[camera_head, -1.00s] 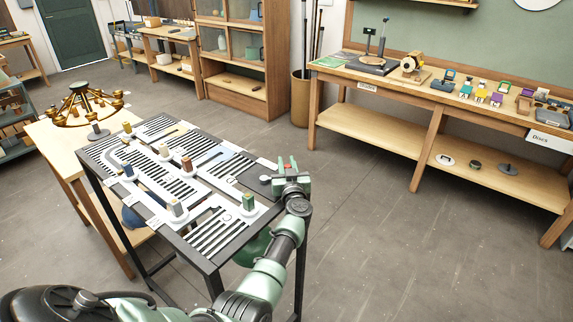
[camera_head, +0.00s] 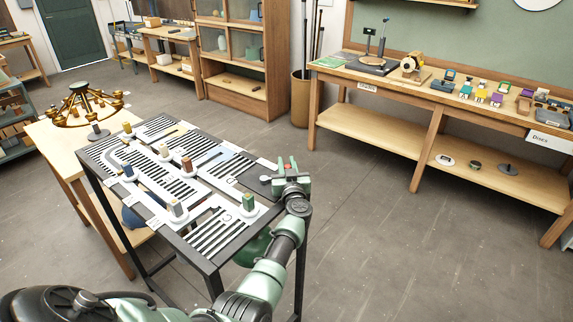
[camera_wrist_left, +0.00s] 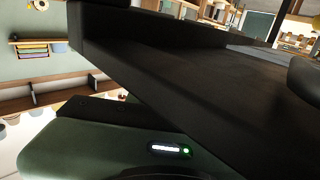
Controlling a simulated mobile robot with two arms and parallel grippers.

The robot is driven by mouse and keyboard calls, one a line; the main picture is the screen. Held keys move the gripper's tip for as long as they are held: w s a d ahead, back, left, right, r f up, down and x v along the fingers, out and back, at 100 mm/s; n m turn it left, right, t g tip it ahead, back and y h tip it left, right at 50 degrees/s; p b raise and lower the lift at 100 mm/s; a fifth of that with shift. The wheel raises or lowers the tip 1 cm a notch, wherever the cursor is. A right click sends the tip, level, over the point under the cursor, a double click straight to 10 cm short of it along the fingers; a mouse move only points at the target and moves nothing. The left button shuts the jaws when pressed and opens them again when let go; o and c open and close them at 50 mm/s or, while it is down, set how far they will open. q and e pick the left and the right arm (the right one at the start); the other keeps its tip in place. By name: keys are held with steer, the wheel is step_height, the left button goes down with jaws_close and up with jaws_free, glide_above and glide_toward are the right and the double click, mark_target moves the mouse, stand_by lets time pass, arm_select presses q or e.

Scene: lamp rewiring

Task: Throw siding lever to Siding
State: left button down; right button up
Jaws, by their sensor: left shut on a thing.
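The table-top board (camera_head: 215,240) carries white track strips with several small coloured blocks. My left gripper (camera_head: 290,174) is at its right corner, shut on what appears to be the siding lever, whose red tip (camera_head: 286,165) shows between or just behind the fingers. The rest of the lever is hidden by the gripper, so its exact position cannot be told. In the left wrist view, dark gripper parts fill most of the picture and the lever cannot be made out. My right gripper is not in view.
A green block (camera_head: 248,201) stands on the board near my left gripper. A brass lamp frame (camera_head: 83,104) stands on the wooden table behind left. A long workbench (camera_head: 380,88) with small parts is at the right; open floor lies between.

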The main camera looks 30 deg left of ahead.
mark_target(276, 168)
arm_select(q)
steer(key=shift+f, duration=0.15)
stand_by(0.4)
steer(key=shift+w+a+f+n+g+y+b, duration=0.1)
steer(key=shift+w+a+n+g+y+b, duration=0.1)
steer(key=shift+n+g+y+b, duration=0.25)
steer(key=shift+w+a+n+g+y+b, duration=0.1)
steer(key=shift+a+n+g+y+b, duration=0.1)
steer(key=shift+n+g+y+b, duration=0.2)
steer(key=a+n+g+y+b, duration=0.1)
steer(key=g+b, duration=0.1)
steer(key=b, duration=0.3)
steer(key=a+n+g+y+b, duration=0.1)
steer(key=n+g+b, duration=0.1)
steer(key=b, duration=0.3)
steer(key=a+n+g+y+b, duration=0.2)
steer(key=g+b, duration=0.1)
steer(key=b, duration=0.2)
steer(key=shift+w+f+n+g+b, duration=0.15)
steer(key=shift+n+g+b, duration=0.1)
steer(key=shift+g+b, duration=0.15)
steer(key=shift+a+r+g+b, duration=0.15)
steer(key=shift+r+g+b, duration=0.15)
steer(key=shift+b, duration=0.6)
steer(key=c, duration=1.2)
jaws_free()
steer(key=shift+r, duration=0.1)
